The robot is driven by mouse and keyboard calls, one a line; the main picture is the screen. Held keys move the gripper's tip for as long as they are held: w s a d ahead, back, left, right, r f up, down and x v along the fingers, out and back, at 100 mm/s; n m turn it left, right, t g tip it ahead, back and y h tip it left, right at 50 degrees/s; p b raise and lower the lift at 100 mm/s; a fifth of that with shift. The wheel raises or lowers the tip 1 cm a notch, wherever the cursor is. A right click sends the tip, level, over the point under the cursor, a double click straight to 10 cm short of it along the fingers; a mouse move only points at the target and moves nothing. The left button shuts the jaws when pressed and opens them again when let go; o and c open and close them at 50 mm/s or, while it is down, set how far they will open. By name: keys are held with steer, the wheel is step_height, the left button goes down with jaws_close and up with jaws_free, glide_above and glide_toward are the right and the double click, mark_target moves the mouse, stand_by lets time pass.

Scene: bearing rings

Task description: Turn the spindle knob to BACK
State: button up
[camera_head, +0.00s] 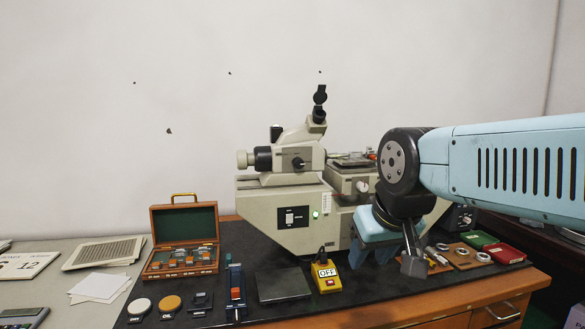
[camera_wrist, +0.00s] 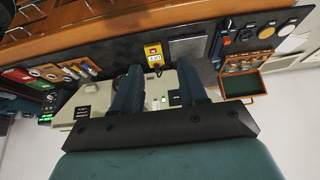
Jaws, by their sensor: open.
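A dark control box (camera_head: 462,218) with a round dial stands at the right end of the machine in the head view, partly behind my arm. I cannot read its markings, nor tell whether its dial is the spindle knob or where it points. In the wrist view a dark box with green lit digits (camera_wrist: 48,110) shows at the left. My gripper (camera_head: 371,257) hangs in front of the machine, left of the control box and apart from it. In the wrist view my gripper (camera_wrist: 159,72) is open, with nothing between its two dark fingers.
The beige machine (camera_head: 280,215) with a microscope head fills the middle. A yellow OFF box (camera_head: 326,277), a grey plate (camera_head: 283,285) and an open wooden case (camera_head: 182,240) lie to the left. Rings on a wooden board (camera_head: 463,257) and a red box (camera_head: 504,254) lie right.

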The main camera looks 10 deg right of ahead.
steer(key=shift+o, duration=1)
steer(key=shift+w, duration=0.15)
steer(key=shift+o, duration=1)
steer(key=w+a+m+t, duration=0.1)
steer(key=w+t, duration=0.5)
steer(key=w, duration=1.6)
steer(key=shift+w+a+r+t, duration=0.3)
steer(key=shift+w+a+t, duration=0.05)
steer(key=shift+t, duration=0.05)
steer(key=m+t+h, duration=0.3)
steer(key=t, duration=0.7)
glide_toward(299, 167)
steer(key=x, duration=0.9)
steer(key=shift+w+r, duration=0.2)
steer(key=shift+w, duration=0.1)
